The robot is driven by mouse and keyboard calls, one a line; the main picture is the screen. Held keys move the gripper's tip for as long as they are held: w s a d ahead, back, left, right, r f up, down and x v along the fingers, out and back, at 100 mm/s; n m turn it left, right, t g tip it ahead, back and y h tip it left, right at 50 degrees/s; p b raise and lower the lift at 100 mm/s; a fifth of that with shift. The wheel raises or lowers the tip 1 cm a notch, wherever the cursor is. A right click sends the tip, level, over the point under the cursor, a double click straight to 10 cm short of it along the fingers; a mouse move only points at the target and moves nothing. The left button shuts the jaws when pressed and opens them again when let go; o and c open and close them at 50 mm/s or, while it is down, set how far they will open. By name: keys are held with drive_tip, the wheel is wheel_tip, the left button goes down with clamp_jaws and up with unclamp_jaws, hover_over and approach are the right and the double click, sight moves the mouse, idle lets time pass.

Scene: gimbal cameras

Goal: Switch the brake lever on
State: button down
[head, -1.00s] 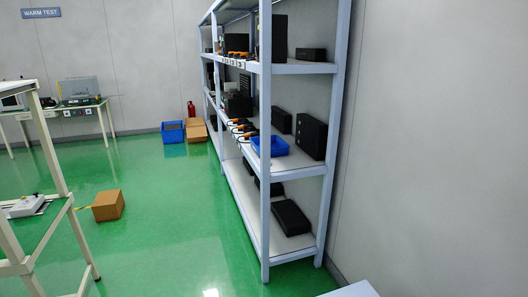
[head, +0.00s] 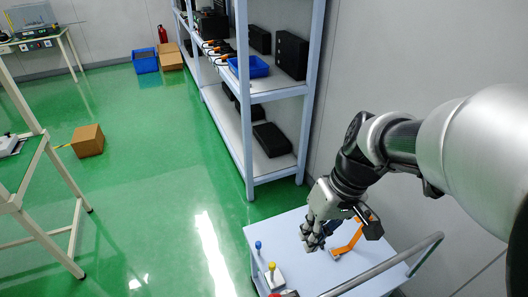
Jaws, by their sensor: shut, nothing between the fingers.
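A small cart with a pale top (head: 282,228) stands at the lower right of the head view. Near its left front edge are a small upright stick with a blue knob (head: 258,246) and one with a yellow knob (head: 272,266) on a pale base. An orange angled piece (head: 348,240) rises from the cart top just right of my gripper. I cannot tell which of these is the brake lever. My gripper (head: 310,241) is shut and empty, pointing down low over the cart top. Whether it touches anything is unclear, and it partly hides a dark blue item behind it.
A tall shelf (head: 249,140) with black boxes and a blue bin (head: 248,67) stands behind the cart. A red item (head: 289,294) is cut off at the bottom edge. Green floor is open to the left.

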drive_tip(key=w+d+f+n+g+y+b, duration=0.15)
drive_tip(key=w+f+y, duration=0.4)
drive_tip(key=f, duration=0.85)
drive_tip(key=s+a+f+h+b, duration=0.1)
drive_tip(key=s+a+f+b, duration=0.2)
drive_tip(key=a+f, duration=0.4)
wheel_tip(320, 180, down, 4)
drive_tip(key=shift+s+r+g+b, duration=0.15)
drive_tip(key=shift+g+b, duration=0.2)
drive_tip(key=shift+b, duration=0.15)
drive_tip(key=shift+h, duration=0.25)
